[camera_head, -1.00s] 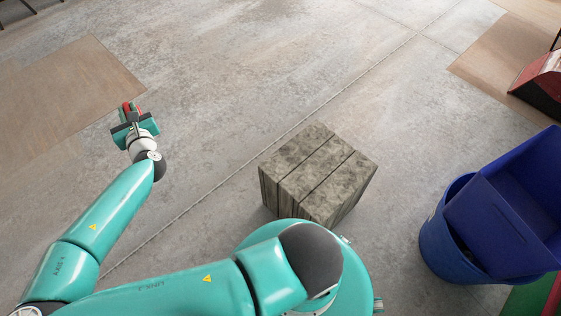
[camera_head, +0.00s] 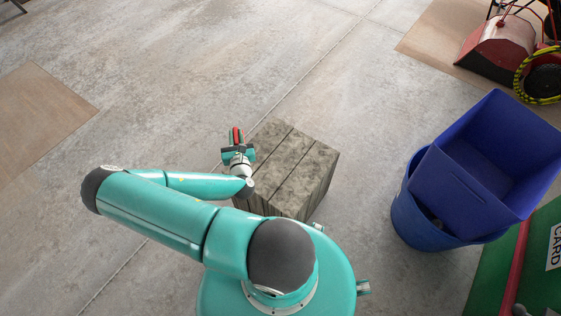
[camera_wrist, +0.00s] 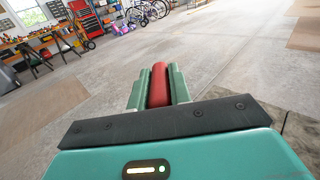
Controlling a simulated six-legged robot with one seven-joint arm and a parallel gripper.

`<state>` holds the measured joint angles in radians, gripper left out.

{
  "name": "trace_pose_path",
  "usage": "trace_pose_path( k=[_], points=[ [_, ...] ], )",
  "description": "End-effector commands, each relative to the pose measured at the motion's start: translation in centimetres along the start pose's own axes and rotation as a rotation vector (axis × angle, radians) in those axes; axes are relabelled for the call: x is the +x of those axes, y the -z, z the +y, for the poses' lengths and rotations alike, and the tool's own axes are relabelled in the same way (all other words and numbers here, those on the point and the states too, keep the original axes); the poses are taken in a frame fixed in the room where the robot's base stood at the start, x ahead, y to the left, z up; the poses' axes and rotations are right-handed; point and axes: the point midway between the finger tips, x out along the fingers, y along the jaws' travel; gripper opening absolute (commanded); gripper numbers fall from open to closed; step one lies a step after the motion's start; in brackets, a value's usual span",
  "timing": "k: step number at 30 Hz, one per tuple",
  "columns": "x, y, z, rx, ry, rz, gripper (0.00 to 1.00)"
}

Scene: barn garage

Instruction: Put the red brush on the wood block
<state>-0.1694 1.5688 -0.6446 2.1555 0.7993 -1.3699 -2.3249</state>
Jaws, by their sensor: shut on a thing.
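The red brush (camera_head: 236,136) is held in my gripper (camera_head: 237,147), which is shut on it. In the wrist view the brush (camera_wrist: 158,85) shows as a red bar between the two green fingers of my gripper (camera_wrist: 158,88). The wood block (camera_head: 298,172) is a grey-brown, weathered cube with grooved planks on top, standing on the floor. In the head view my gripper is at the block's left edge. Its height above the block is hard to tell. A corner of the block (camera_wrist: 300,125) shows at the right of the wrist view. My arm hides part of the block's near side.
A blue bin (camera_head: 425,215) with a blue crate (camera_head: 480,165) in it stands right of the block. A red machine (camera_head: 497,48) is at the far right. A workbench (camera_wrist: 30,42) and bicycles (camera_wrist: 145,12) are far off. The floor beyond the block is clear.

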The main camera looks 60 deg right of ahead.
Motion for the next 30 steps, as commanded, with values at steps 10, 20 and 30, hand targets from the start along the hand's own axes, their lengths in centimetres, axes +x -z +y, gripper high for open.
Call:
trace_pose_path(
  k=[10, 20, 30],
  points=[
    [-8.1, 6.5, -14.8, 0.01, 0.303, -0.002, 0.0],
    [-11.4, 8.5, -18.4, 0.012, 0.415, -0.012, 0.0],
    [-4.3, 11.5, -19.1, 0.015, 0.416, -0.015, 0.0]
  ],
)
